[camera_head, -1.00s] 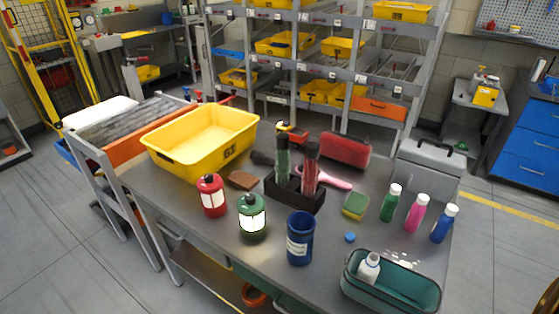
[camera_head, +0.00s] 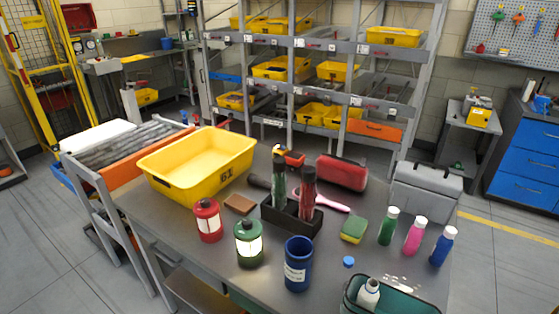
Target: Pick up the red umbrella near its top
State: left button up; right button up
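The red umbrella (camera_head: 308,190) stands upright, folded, in a black holder (camera_head: 291,227) on the grey table. Its top end is free and its lower end is hidden inside the holder. A green umbrella (camera_head: 279,184) stands close beside it on the left in the same holder. Neither of my grippers is in view.
A blue cup (camera_head: 298,264) stands in front. A sponge (camera_head: 353,230) and bottles (camera_head: 414,235) are right. A red case (camera_head: 342,172) lies behind.

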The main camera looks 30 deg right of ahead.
aim_at(306, 201)
jog(key=z, duration=0.5)
jog(key=i+j+z, duration=0.15)
jog(key=z, duration=0.2)
jog(key=i+j+z, duration=0.1)
jog(key=j+z, duration=0.25)
jog(key=i+j+z, duration=0.1)
jog(key=j+z, duration=0.25)
